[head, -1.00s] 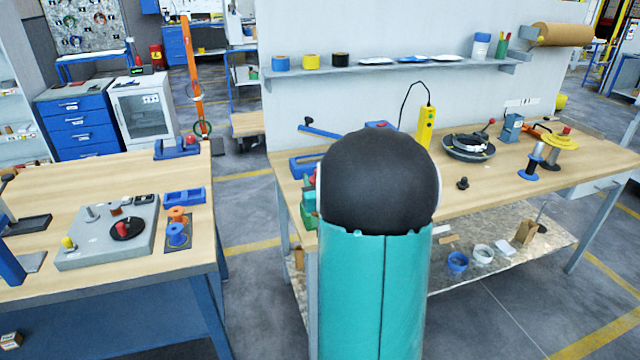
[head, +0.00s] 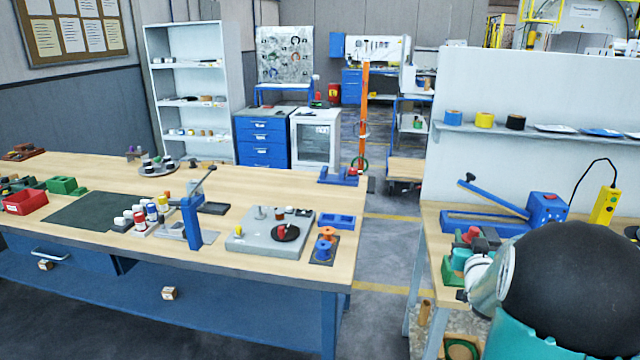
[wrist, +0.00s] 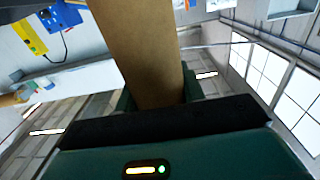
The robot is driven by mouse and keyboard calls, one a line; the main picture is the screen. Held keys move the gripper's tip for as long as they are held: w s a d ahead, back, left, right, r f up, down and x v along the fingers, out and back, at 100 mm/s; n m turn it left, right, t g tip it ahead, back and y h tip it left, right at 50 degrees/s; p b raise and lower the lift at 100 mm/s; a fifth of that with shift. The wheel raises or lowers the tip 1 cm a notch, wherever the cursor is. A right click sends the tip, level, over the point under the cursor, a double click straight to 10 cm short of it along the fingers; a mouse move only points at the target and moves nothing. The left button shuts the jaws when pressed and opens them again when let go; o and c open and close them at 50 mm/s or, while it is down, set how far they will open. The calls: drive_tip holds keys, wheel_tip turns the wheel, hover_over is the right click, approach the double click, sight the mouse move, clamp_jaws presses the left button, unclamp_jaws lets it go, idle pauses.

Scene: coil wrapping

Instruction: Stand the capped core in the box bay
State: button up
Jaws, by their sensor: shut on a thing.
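In the wrist view a brown, cardboard-coloured core (wrist: 140,45) runs up from my gripper (wrist: 158,95) and out of the top of the picture. My gripper's dark green fingers are shut on its lower part, one on each side. The core's far end is out of view, and I cannot make out a cap. In the head view my gripper and the core do not show; my own arm fills the lower right corner. I cannot pick out the box bay with certainty in either view.
The left bench (head: 250,180) carries a grey fixture plate (head: 262,243), a blue upright press (head: 193,222), a blue tray (head: 336,221), a red bin (head: 25,202) and a dark mat (head: 85,222). A floor gap separates it from the right bench (head: 433,222), with its blue lever tool (head: 547,208).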

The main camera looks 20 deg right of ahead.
drive_tip(key=shift+s+r, duration=0.1)
drive_tip(key=w+a+f+n+t+y, duration=0.1)
drive_tip(key=w+a+f+n+y, duration=0.1)
drive_tip(key=w+a+f, duration=0.5)
drive_tip(key=w+a+f+n+t+y, duration=0.1)
drive_tip(key=w+a+f+y, duration=0.3)
drive_tip(key=a, duration=0.8)
drive_tip(key=w+a+f+n+t+y, duration=0.1)
drive_tip(key=w+a+f+n, duration=0.1)
drive_tip(key=a+f, duration=0.6)
drive_tip(key=s+a+f+n+y, duration=0.1)
drive_tip(key=a+f+y, duration=0.35)
drive_tip(key=a, duration=0.95)
drive_tip(key=s+f+h, duration=0.2)
drive_tip(key=s+f, duration=0.3)
drive_tip(key=f, duration=0.3)
drive_tip(key=shift+a, duration=0.35)
drive_tip(key=shift+s, duration=0.1)
